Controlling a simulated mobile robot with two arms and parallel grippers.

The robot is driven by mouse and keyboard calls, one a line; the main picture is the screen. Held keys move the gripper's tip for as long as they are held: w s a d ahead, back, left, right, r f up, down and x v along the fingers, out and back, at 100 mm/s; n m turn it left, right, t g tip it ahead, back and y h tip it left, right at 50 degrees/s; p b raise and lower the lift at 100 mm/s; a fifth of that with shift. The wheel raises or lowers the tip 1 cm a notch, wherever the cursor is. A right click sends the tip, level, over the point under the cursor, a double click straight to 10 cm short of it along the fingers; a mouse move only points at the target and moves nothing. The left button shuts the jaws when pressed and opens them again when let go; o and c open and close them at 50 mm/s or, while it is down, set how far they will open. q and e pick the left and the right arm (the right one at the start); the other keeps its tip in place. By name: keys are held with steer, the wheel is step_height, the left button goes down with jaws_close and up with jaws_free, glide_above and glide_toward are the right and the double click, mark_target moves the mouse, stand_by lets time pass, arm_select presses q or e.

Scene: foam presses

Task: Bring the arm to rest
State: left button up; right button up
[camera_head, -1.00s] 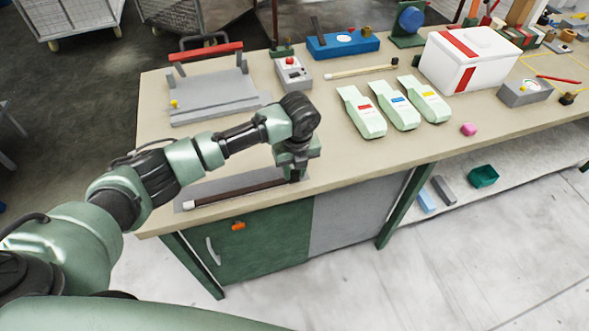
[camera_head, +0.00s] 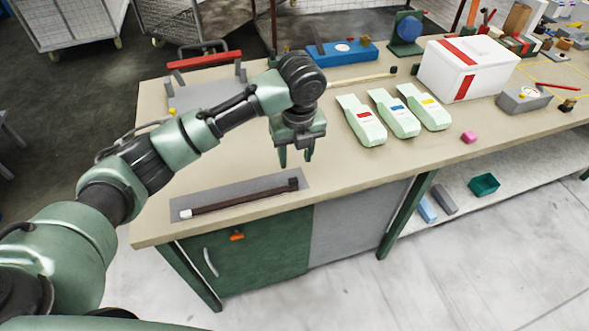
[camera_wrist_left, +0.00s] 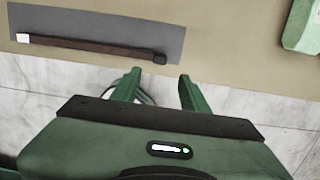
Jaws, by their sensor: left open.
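My left gripper (camera_head: 296,157) hangs above the workbench (camera_head: 350,186), fingers pointing down, open and empty. Its two green fingers also show in the left wrist view (camera_wrist_left: 157,86), with nothing between them. A dark brown bar (camera_head: 240,195) with a white end and a black end lies on a grey mat (camera_head: 215,191) near the bench's front edge, below and apart from the gripper. In the left wrist view the bar (camera_wrist_left: 95,46) lies on the mat beyond the fingertips. My right gripper is not in view.
Three pale green bottles (camera_head: 361,121) with red, blue and yellow labels lie right of the gripper. A press with a red handle (camera_head: 205,60) stands behind my arm. The bench front right of the mat is clear.

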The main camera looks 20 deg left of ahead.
arm_select(q)
steer(key=shift+s+r, duration=0.1)
steer(key=shift+r, duration=0.8)
